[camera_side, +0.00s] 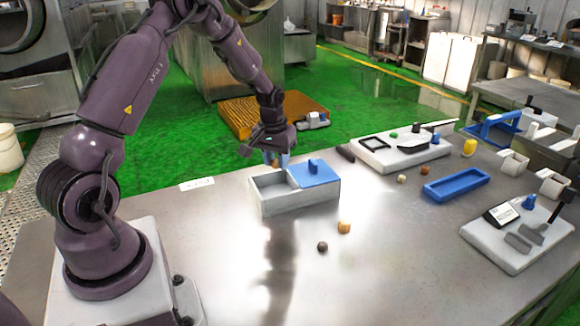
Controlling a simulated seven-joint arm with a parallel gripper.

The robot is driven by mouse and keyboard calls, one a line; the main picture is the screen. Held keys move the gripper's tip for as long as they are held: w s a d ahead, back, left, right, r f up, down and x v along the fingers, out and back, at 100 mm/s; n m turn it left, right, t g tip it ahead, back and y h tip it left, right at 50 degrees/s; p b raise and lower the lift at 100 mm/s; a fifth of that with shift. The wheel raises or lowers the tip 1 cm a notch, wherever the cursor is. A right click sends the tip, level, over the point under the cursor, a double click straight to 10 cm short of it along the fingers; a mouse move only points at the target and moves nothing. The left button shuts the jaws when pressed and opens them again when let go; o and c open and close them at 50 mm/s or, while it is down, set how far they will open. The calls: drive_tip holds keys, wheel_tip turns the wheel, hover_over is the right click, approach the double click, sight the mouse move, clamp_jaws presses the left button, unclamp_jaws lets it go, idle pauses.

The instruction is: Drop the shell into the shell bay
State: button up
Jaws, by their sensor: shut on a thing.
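My gripper (275,157) is low at the back edge of a pale grey box (298,203). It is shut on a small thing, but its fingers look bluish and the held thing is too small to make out. The box has an open, empty-looking left compartment and a blue lid (318,176) with a knob over its right part. I cannot pick out the shell for certain. No label marks a shell bay; a shallow blue tray (455,187) lies farther right.
A tan piece (344,227) and a dark round piece (322,246) lie in front of the box. White boards with tools (400,155) (515,237) stand at the back and right. The front middle is clear.

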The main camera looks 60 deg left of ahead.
sight(274, 164)
drive_tip(key=shift+w+m, duration=0.1)
drive_tip(key=shift+m, duration=0.4)
drive_tip(key=shift+f, duration=3)
drive_tip(key=o, duration=1)
drive_tip(key=shift+c, duration=0.2)
drive_tip(key=r, duration=0.4)
drive_tip(key=s+r, duration=0.1)
drive_tip(key=r, duration=0.3)
drive_tip(key=d+r, duration=0.1)
drive_tip(key=r, duration=0.4)
drive_tip(key=shift+s, duration=0.15)
